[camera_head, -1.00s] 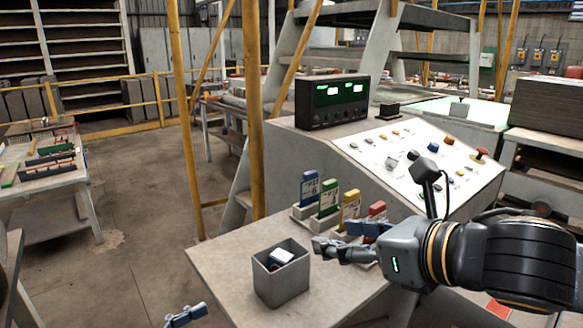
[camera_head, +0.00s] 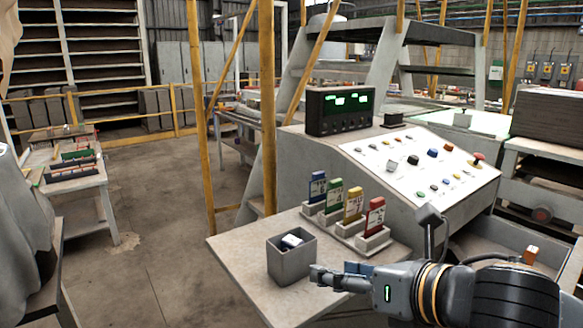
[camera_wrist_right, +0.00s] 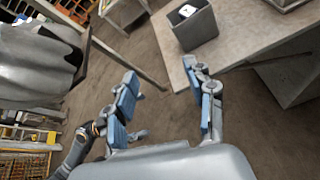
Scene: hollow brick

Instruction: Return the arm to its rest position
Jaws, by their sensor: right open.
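My right gripper (camera_head: 335,277) is at the bottom right of the head view, beside the grey bin's right side and over the table's front part. In the right wrist view, its two blue-padded fingers (camera_wrist_right: 165,100) are spread apart with nothing between them. The grey bin (camera_head: 291,266) stands on the table and holds a small white and dark item (camera_head: 291,241); it also shows in the wrist view (camera_wrist_right: 196,30). My left gripper is outside the head view. Part of what looks like my left arm (camera_wrist_right: 80,150) shows in the wrist view, its fingers unclear.
Blue (camera_head: 317,187), green (camera_head: 334,196), yellow (camera_head: 353,206) and red (camera_head: 375,217) tags stand upright in holders. Behind them is a sloped control panel (camera_head: 420,165) with a display box (camera_head: 340,110). A yellow post (camera_head: 268,130) rises behind the table (camera_head: 236,250). Floor at left is open.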

